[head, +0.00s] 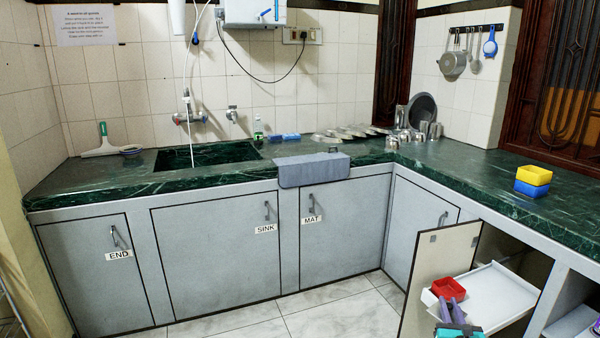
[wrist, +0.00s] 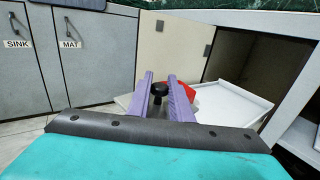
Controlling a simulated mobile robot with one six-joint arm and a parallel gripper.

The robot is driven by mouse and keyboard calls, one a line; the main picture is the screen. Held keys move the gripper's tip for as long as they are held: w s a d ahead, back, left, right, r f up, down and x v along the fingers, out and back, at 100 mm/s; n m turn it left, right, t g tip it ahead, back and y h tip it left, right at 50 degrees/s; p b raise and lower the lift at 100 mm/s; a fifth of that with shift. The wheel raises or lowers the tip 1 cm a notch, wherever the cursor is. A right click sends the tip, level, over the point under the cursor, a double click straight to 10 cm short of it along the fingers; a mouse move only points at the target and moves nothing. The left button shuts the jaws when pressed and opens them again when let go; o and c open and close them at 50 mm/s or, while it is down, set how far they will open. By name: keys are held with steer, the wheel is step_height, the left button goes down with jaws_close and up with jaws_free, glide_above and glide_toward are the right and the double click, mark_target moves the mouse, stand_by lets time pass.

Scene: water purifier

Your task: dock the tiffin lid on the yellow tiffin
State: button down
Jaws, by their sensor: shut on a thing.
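The yellow tiffin (head: 534,175) sits on a blue tiffin (head: 532,188) on the right counter. A red, square piece (head: 449,287), which looks like the tiffin lid, lies over the near left part of the white pull-out tray; in the wrist view the red piece (wrist: 191,92) shows partly behind the right finger. My gripper (head: 448,300) is low in front of the tray. In the wrist view its purple fingers (wrist: 161,86) stand on both sides of a black knob (wrist: 160,89) and are shut on it. Where the knob is fixed is hidden.
The white tray (head: 500,295) extends from the open cabinet, next to its open door (head: 440,265). The green counter (head: 480,180) is clear left of the tiffins. Metal cups (head: 425,130) crowd the counter corner. The tiled floor (head: 340,315) is free.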

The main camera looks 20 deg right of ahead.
steer(key=w+a+r+n+t+y, duration=0.1)
steer(key=w+a+r+n+y, duration=0.3)
steer(key=w+a, duration=0.45)
steer(key=w+a+r+n+t+y, duration=0.15)
steer(key=w+a+r+y, duration=0.35)
steer(key=a, duration=0.6)
steer(key=w+a+r+n+y, duration=0.3)
steer(key=w+a+r, duration=0.3)
steer(key=w+a, duration=0.35)
steer(key=a+r+n+g+y, duration=0.1)
steer(key=a+r+n+y, duration=0.2)
steer(key=a, duration=0.7)
steer(key=a+r+n+g+y, duration=0.15)
steer(key=a+y, duration=0.35)
steer(key=a, duration=0.5)
steer(key=s+a+f+n+g+y, duration=0.3)
steer(key=s+a+n+g+y, duration=0.2)
steer(key=s+a, duration=0.15)
step_height(320, 180, up, 11)
steer(key=p, duration=1.8)
steer(key=shift+w+f+m+t+h, duration=0.15)
steer(key=shift+w+m+t+h, duration=0.15)
steer(key=shift+w, duration=0.15)
steer(key=shift+s, duration=0.1)
